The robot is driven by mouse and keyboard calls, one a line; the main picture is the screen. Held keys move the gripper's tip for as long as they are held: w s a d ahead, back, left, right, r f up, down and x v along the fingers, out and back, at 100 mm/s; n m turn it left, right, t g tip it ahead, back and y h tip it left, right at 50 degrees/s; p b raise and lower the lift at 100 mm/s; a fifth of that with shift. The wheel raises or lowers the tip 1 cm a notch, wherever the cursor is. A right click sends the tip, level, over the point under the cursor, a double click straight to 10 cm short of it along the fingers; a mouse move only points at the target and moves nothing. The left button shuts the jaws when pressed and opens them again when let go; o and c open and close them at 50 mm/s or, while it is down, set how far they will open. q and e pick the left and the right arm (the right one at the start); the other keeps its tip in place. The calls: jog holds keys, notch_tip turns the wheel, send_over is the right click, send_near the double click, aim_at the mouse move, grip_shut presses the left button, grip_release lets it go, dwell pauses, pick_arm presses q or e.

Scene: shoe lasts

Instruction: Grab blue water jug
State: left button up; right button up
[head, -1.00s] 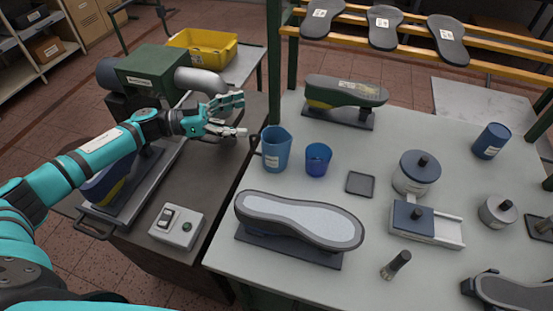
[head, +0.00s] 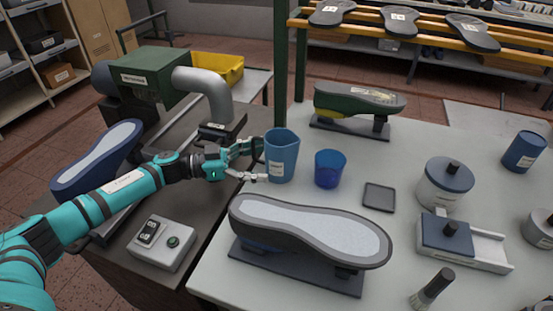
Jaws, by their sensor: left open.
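The blue water jug (head: 283,157) stands upright near the left edge of the light worktable, with a small label on its front and its dark handle on the left side. My left gripper (head: 258,160) is open at the jug's left, its fingers around or beside the handle. I cannot tell whether a finger touches the jug. A smaller blue cup (head: 329,170) stands just right of the jug. My right gripper is not in view.
A shoe last on a stand (head: 310,232) lies in front of the jug, and a green last (head: 358,105) stands behind it. A small dark tray (head: 379,197) is to the right. A grey control box (head: 161,243) sits on the left bench.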

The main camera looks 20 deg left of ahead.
aim_at(277, 159)
pick_arm(q)
jog(key=x, duration=0.4)
jog(key=shift+d+r+p, duration=0.15)
jog(key=shift+d+p, duration=0.2)
jog(key=shift+d, duration=0.05)
jog(key=shift+c, duration=0.2)
jog(key=c, duration=1.4)
